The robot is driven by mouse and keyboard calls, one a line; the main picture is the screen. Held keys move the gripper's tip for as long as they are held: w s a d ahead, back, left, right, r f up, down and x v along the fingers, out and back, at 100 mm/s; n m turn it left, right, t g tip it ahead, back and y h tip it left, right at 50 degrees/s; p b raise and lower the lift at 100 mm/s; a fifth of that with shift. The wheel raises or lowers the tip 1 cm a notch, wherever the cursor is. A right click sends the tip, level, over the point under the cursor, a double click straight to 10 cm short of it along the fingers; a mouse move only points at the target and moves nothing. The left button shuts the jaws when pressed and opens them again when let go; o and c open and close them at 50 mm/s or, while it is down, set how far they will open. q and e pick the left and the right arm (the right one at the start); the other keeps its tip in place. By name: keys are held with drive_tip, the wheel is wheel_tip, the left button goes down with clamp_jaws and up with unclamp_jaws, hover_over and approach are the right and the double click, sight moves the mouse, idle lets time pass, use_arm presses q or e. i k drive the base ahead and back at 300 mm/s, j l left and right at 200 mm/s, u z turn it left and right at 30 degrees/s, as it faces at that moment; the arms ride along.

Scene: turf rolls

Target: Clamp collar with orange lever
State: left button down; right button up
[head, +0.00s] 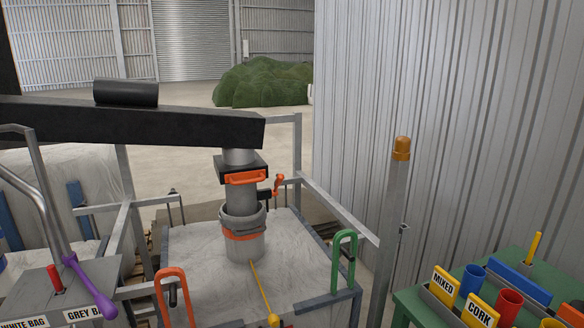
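A grey vertical spout (241,201) hangs under the end of a black beam. A black block (222,171) with an orange handle-like piece (246,178) sits around its upper part. Lower down, a bunched grey sleeve (242,217) surrounds the spout, with an orange band (241,236) just below it. A small orange-red lever (278,185) stands to the right of the spout near the frame. I cannot tell whether the band is tight or which orange piece belongs to the collar. Neither of my grippers shows.
A white bulk bag (195,262) fills the frame below the spout. Orange (174,290) and green (345,258) hooks rise at its front, with a yellow rod (263,290) between. A labelled stand with a purple lever (88,284) is left; a green table (412,305) with cups is right.

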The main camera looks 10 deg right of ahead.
sight(280, 178)
drive_tip(key=i+j+z, duration=0.25)
drive_tip(key=i, duration=0.25)
drive_tip(key=i+j+z, duration=0.2)
drive_tip(key=i, duration=0.25)
drive_tip(key=l, duration=0.1)
